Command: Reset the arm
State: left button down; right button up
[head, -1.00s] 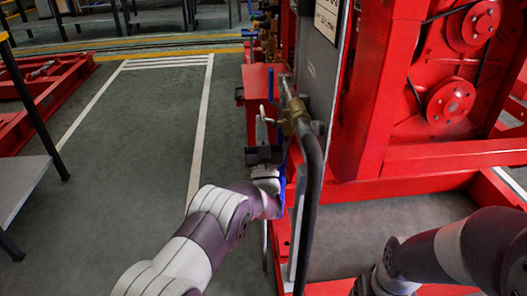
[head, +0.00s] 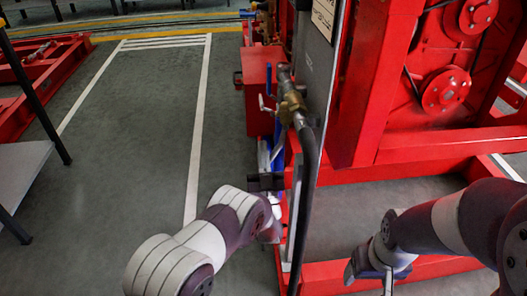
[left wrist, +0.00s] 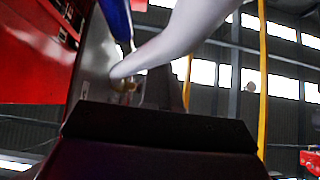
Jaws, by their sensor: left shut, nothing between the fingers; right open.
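My left gripper (head: 264,158) is shut and empty, beside the red machine's near left edge. It is below a brass valve (head: 291,104) on a dark hose and appears apart from it. A blue handle (head: 269,82) stands above the gripper. In the left wrist view, a pale finger (left wrist: 185,45) crosses in front of a grey panel, with a blue bar (left wrist: 117,20) beside it. My right gripper (head: 372,274) is open and empty at the lower right, above the red base frame; its fingertips are partly hard to make out.
The red machine (head: 370,110) with pulleys (head: 446,91) fills the right side. A grey panel (head: 313,70) and the dark hose (head: 308,165) stand close to my left gripper. The grey floor (head: 130,130) to the left is open. A grey table (head: 20,170) is at the far left.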

pick_arm(q)
jog(key=v, duration=0.2)
jog(key=shift+s+f, duration=0.2)
jog(key=shift+s, duration=0.05)
pick_arm(e)
jog(key=shift+r, duration=0.25)
pick_arm(q)
jog(key=shift+w+r, duration=0.1)
jog(key=w+a+r+m+g+h+p, duration=0.2)
jog(key=w+a+r+g+h+p, duration=0.35)
jog(key=g, duration=0.45)
jog(key=s+a+r+g+p, duration=0.1)
jog(key=s+a+g+p, duration=0.3)
jog(key=s, duration=0.7)
jog(key=s+a+r+g+p, duration=0.1)
jog(key=s+r+g, duration=0.1)
jog(key=s+g, duration=0.65)
jog(key=s+a+r+g+p, duration=0.1)
jog(key=s+a+g+p, duration=0.15)
jog(key=s, duration=1.05)
notch_tip(320, 180, up, 38)
jog(key=s+p, duration=0.1)
jog(key=p, duration=3.6)
jog(key=shift+d+p, duration=0.15)
jog(key=shift+p, duration=0.25)
pick_arm(e)
notch_tip(320, 180, up, 51)
